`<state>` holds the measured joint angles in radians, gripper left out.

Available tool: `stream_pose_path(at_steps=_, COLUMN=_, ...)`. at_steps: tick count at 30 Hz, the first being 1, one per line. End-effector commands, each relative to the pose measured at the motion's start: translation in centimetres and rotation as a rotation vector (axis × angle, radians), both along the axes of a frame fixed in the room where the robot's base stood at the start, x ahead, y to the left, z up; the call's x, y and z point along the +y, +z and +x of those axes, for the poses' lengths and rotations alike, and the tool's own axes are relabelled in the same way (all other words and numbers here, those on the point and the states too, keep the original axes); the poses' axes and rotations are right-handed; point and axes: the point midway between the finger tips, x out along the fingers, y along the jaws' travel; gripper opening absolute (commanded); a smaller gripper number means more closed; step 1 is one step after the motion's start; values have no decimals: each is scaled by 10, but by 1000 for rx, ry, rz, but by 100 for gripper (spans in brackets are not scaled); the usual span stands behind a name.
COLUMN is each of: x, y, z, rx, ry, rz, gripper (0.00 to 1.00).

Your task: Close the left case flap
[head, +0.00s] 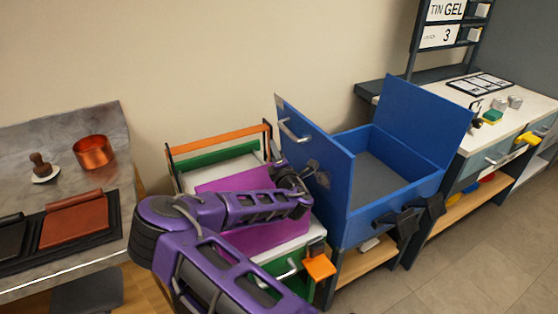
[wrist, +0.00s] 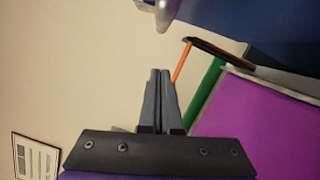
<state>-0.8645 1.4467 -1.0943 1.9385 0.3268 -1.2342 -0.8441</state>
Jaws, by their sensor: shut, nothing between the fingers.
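The blue case (head: 405,193) stands open, its grey floor showing. Its left flap (head: 328,158) stands raised, leaning a little outward, with a metal handle (head: 294,131) on its outer face. The right flap (head: 425,108) is also raised. My gripper (head: 305,172) is at the outer side of the left flap, below the handle; the head view does not settle whether it touches. In the wrist view my gripper (wrist: 159,75) has its fingers together and empty. The blue flap (wrist: 275,30) fills the top right there, and the handle (wrist: 160,12) shows at the top edge.
A purple panel (head: 255,240) on a bench with a green and orange frame (head: 215,143) lies under my arm. Black latches (head: 402,228) hang at the case's front. A bench with a copper pot (head: 94,152) is left; a white-topped bench (head: 520,125) is right.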

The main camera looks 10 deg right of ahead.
Motion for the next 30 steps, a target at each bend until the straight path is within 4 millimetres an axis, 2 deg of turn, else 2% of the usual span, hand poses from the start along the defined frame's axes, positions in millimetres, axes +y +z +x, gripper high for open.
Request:
stream_pose_path(at_steps=3, x=-18, y=6, z=7, rx=0, ry=-3, rz=-2, gripper=0)
stream_pose_path(at_steps=9, x=-33, y=11, z=12, rx=0, ry=0, rz=0, gripper=0)
stream_pose_path(at_steps=23, x=-36, y=13, z=13, rx=0, ry=0, rz=4, gripper=0)
stream_pose_path(at_steps=30, x=-45, y=19, z=16, rx=14, ry=0, rz=48, gripper=0)
